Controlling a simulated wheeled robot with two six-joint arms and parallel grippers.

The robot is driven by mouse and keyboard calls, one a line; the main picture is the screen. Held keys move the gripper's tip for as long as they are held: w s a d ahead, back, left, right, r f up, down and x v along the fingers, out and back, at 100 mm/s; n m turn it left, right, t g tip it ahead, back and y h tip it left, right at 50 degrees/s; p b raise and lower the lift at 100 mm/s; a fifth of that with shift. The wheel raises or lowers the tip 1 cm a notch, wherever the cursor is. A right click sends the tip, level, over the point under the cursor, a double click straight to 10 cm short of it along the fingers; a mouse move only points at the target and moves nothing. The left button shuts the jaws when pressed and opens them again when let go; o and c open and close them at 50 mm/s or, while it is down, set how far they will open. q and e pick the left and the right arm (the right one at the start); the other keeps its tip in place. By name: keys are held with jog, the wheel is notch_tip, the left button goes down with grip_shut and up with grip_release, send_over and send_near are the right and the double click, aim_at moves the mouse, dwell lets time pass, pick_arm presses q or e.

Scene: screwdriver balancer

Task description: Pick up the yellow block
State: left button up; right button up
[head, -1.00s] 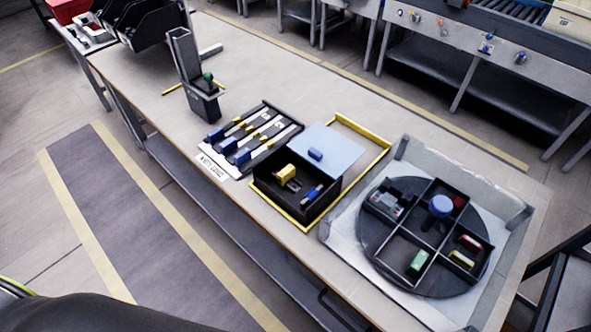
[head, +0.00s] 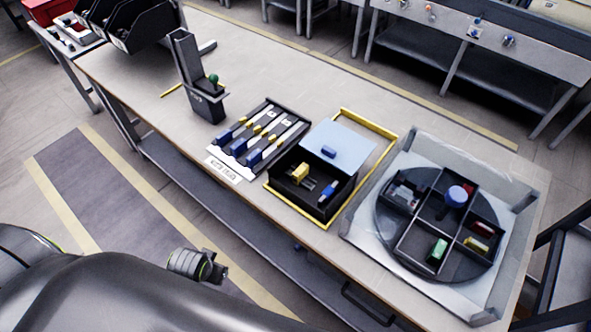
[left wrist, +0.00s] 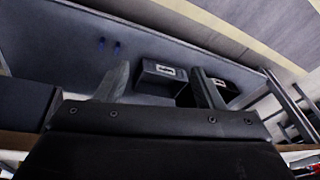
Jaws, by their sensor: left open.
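A yellow block-like piece (head: 300,172) sits in the open black box (head: 287,202) at the middle of the workbench, beside a blue piece (head: 328,191). Another small yellow block (head: 477,244) lies in a turntable compartment at the right, next to a red block (head: 482,228). My left gripper (head: 217,270) is in front of the bench, well short of both yellow pieces. In the left wrist view its two fingers (left wrist: 160,75) are apart with nothing held between them. My right gripper is not in view.
The divided round turntable (head: 388,240) sits in a grey walled tray (head: 521,200) and also holds a green block (head: 437,250). A rack of blue-handled tools (head: 299,122) is left of the box. The bench's long front edge lies between my left gripper and the box.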

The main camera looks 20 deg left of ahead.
pick_arm(q)
jog(key=w+d+r+m, duration=0.15)
jog(key=w+r, duration=0.25)
jog(key=r, duration=0.4)
jog(key=w+d+r+m+g+h, duration=0.1)
jog(key=w+d+r+m, duration=0.35)
jog(key=w+m, duration=0.4)
jog(key=w+d+r+m+g+p, duration=0.1)
jog(key=w+d+r+m, duration=0.4)
jog(key=w, duration=0.6)
jog(key=w+d+r+m+g+h, duration=0.1)
jog(key=w+d+r+m, duration=0.2)
jog(key=w+r+m, duration=0.55)
jog(key=n+b, duration=0.2)
jog(key=b, duration=0.3)
send_near(301, 170)
jog(key=f, duration=0.4)
jog(key=shift+s+d+p, duration=0.15)
jog(key=shift+s+p, duration=0.1)
jog(key=shift+p, duration=0.1)
jog(key=shift+w+f+p, duration=0.2)
jog(key=shift+f+p, duration=0.3)
jog(key=shift+f, duration=2.8)
jog(key=shift+c, duration=0.3)
jog(key=c, duration=1)
